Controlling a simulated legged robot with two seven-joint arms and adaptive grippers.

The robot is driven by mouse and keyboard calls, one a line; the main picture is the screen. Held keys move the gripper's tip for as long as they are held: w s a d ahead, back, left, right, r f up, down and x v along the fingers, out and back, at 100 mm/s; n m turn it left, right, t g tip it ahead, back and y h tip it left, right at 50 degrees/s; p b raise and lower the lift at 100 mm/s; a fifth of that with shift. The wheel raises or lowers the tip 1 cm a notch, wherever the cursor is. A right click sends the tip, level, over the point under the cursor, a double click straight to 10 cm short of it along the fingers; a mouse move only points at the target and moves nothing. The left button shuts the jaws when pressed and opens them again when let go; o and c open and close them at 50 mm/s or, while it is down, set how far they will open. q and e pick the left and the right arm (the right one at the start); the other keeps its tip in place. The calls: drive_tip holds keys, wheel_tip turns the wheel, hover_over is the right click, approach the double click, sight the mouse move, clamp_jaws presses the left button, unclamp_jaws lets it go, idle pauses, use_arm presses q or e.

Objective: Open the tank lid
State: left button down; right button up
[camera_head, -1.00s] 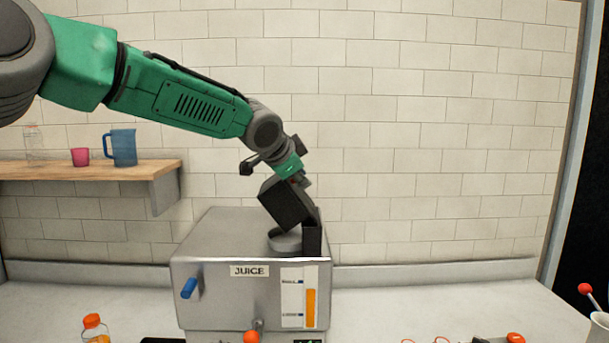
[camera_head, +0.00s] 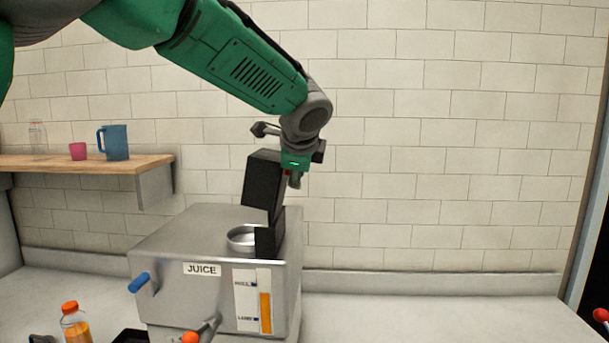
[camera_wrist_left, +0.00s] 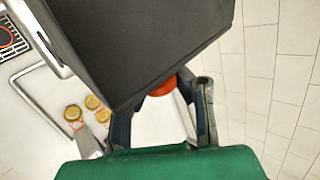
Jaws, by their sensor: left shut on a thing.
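The steel juice tank (camera_head: 165,235) stands on the counter with a round metal-rimmed opening (camera_head: 239,239) in its top. The black lid (camera_head: 262,185) is raised above the right side of the opening, its broad panel nearly upright. A dark lower part (camera_head: 270,238) stands beside the rim. My left gripper (camera_head: 292,178) is at the lid's right side, shut on its orange-red knob. In the left wrist view, the knob (camera_wrist_left: 163,87) shows between the fingers and the dark lid (camera_wrist_left: 140,40) fills the upper middle. My right gripper is not in view.
A wooden shelf (camera_head: 85,164) at the left holds a blue jug (camera_head: 116,143), a pink cup (camera_head: 78,151) and a clear bottle. A juice bottle (camera_head: 75,325) stands at the front left. The counter right of the tank (camera_head: 420,310) is clear.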

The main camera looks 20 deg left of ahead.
use_arm(q)
drive_tip(key=shift+w+d+r+y, duration=0.1)
drive_tip(key=shift+d+r+y, duration=0.15)
drive_tip(key=shift+r+y, duration=0.05)
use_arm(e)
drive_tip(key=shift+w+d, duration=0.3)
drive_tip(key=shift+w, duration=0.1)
use_arm(q)
drive_tip(key=shift+a, duration=0.2)
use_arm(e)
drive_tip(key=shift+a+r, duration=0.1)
use_arm(q)
drive_tip(key=c, duration=1.6)
unclamp_jaws()
drive_tip(key=shift+o, duration=1.4)
drive_tip(key=shift+s+d+f, duration=0.1)
drive_tip(key=shift+s+d, duration=0.15)
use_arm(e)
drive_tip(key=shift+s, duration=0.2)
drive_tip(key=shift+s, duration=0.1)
use_arm(q)
drive_tip(key=v, duration=1.2)
drive_tip(key=shift+a, duration=0.1)
